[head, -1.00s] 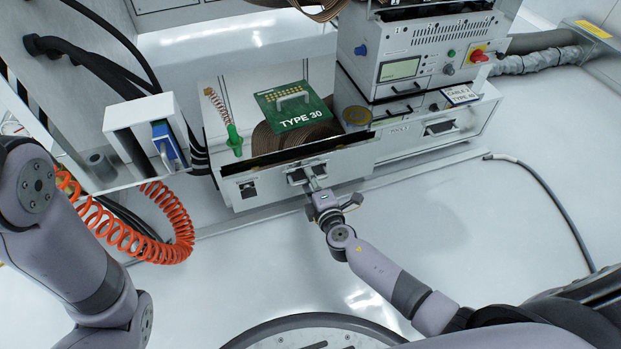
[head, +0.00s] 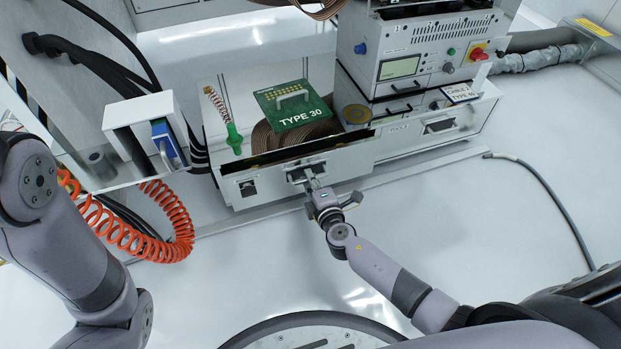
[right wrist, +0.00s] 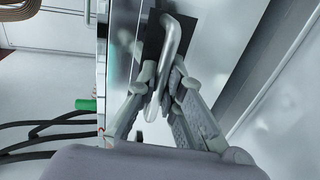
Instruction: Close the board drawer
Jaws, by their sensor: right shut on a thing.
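The board drawer (head: 300,177) is the white-fronted drawer at the middle of the head view. A dark gap shows along the top of its front, so it stands open at least a little. Its handle is a metal bar on a black plate, seen in the right wrist view (right wrist: 170,50). My right gripper (head: 318,193) is at the handle, and in the right wrist view its fingers (right wrist: 164,88) are shut on the bar. My left arm shows at the left of the head view; its gripper is outside the frame.
A green TYPE 30 board (head: 292,106) and a green-handled tool with a coiled cord (head: 234,139) are above the drawer. The instrument box (head: 420,70) stands to the right. An orange coiled hose (head: 170,235) hangs at the left. The floor in front is mostly clear.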

